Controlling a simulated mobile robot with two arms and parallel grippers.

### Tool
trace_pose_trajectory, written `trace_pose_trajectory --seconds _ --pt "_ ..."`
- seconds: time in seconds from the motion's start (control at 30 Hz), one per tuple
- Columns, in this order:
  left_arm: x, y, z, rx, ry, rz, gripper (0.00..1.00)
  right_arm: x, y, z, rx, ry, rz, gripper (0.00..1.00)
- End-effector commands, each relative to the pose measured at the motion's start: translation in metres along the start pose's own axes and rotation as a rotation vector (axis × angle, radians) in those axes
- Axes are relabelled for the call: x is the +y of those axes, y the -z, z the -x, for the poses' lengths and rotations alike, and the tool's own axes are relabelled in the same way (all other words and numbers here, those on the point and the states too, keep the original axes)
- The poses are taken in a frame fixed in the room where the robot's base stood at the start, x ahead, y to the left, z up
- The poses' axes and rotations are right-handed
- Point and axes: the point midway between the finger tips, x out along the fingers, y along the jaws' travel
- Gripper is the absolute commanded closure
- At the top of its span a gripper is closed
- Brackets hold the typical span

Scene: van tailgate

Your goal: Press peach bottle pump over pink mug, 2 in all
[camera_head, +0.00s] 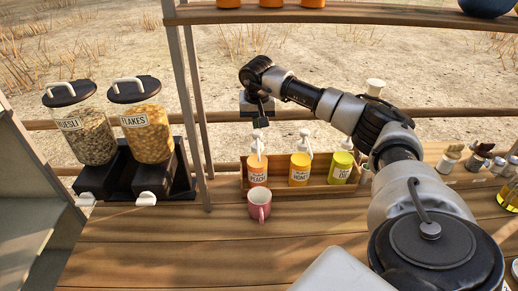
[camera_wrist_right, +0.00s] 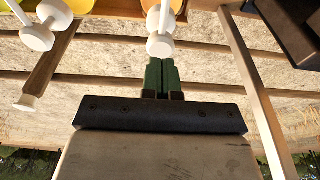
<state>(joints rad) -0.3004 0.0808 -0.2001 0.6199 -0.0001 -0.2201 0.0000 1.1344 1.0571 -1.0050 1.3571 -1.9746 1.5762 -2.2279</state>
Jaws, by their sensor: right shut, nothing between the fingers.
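The peach bottle (camera_head: 257,174), orange with a white pump, stands at the left end of a wooden rack. The pink mug (camera_head: 259,207) stands upright on the counter just in front of it. My right gripper (camera_head: 261,123) is shut and empty, pointing down just above the peach pump (camera_head: 257,143). In the right wrist view its dark green fingertips (camera_wrist_right: 161,62) are close to a white pump head (camera_wrist_right: 160,45); I cannot tell whether they touch. The inside of the mug is mostly hidden. My left gripper is not in view.
The honey bottle (camera_head: 300,170) and a green-yellow bottle (camera_head: 341,168) share the rack on the right. Muesli (camera_head: 84,130) and flakes (camera_head: 146,128) dispensers stand at left, beside an upright post (camera_head: 186,95). Small jars (camera_head: 474,161) stand at right. The front counter (camera_head: 180,250) is clear.

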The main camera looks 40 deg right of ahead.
Motion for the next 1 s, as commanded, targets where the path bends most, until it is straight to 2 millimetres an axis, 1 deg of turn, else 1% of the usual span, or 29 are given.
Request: trace_pose_trajectory --seconds 0.9,1.0 --pt "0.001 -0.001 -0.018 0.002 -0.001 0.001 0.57 0.0 -0.007 -0.034 -0.003 -0.002 0.001 1.0" --pt "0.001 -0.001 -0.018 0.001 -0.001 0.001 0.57 0.0 -0.008 -0.034 -0.003 -0.003 0.001 1.0"
